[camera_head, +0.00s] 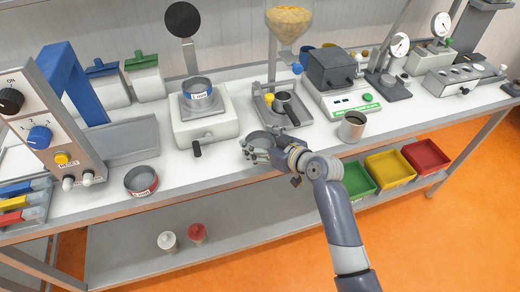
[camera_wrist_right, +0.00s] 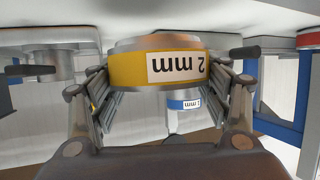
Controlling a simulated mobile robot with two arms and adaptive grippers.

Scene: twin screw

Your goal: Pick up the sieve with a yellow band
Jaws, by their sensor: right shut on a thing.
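The sieve with a yellow band (camera_wrist_right: 135,70) and a "2 mm" label is between the fingers of my right gripper (camera_wrist_right: 160,100) in the right wrist view, with a finger against each side. In the head view the grey sieve (camera_head: 262,137) shows at the right gripper (camera_head: 258,150), near the front edge of the bench; its band is hidden there. The right gripper is shut on it. I cannot tell from these views whether the sieve is clear of the bench top. My left gripper is not in view.
A blue-banded sieve (camera_head: 197,88) sits on the white shaker (camera_head: 205,120), and a red-banded sieve (camera_head: 141,181) stands at the front left. A metal cup (camera_head: 352,127) is to the right. Green (camera_head: 357,178), yellow (camera_head: 389,168) and red (camera_head: 425,157) bins are below the front edge.

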